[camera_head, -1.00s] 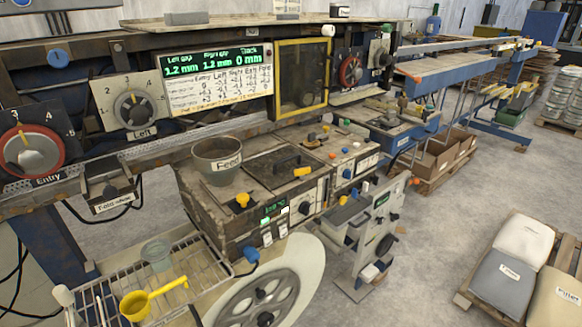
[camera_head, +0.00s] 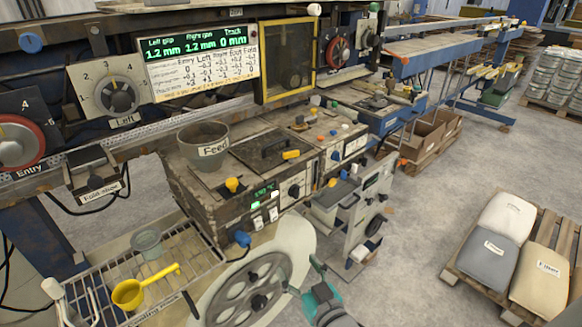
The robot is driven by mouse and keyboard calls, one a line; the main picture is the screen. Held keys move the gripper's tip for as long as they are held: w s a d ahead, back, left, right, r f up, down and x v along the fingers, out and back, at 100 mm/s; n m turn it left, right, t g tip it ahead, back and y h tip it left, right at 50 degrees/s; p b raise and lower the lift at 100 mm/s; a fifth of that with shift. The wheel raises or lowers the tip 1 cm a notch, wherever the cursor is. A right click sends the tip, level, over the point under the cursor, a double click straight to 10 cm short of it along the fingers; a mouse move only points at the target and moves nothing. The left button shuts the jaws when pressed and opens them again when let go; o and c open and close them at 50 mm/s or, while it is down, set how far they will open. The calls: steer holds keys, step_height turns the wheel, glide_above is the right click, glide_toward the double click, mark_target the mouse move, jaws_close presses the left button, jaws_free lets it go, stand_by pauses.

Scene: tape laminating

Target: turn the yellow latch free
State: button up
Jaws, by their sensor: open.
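A small yellow latch-like piece (camera_head: 291,154) sits at the right front edge of the dark lid (camera_head: 272,149) on the feed unit. A yellow knob (camera_head: 232,185) stands on the same unit's front left corner, below the Feed bowl (camera_head: 203,146). I cannot tell for sure which of the two is the latch. My gripper (camera_head: 299,275) is at the bottom middle, low in front of the large grey wheel. It is open, with its fingers spread and nothing seen between them. It is well below and apart from both yellow pieces.
The grey wheel (camera_head: 250,289) lies just left of my gripper. A wire rack (camera_head: 85,277) with a yellow ladle (camera_head: 128,294) and grey cup (camera_head: 146,243) is at lower left. A grey cart (camera_head: 352,215) stands right of the unit. Floor between cart and sack pallet (camera_head: 465,272) is clear.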

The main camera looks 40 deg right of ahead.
steer(key=w+d+r+h, duration=0.1)
steer(key=w+d+r, duration=0.4)
steer(key=w+r, duration=0.1)
glide_toward(292, 153)
steer(key=shift+m+t+h, duration=0.3)
steer(key=shift+m+h, duration=0.1)
steer(key=x, duration=1)
steer(key=shift+w+f, duration=0.35)
steer(key=shift+f, duration=0.05)
steer(key=c, duration=1.2)
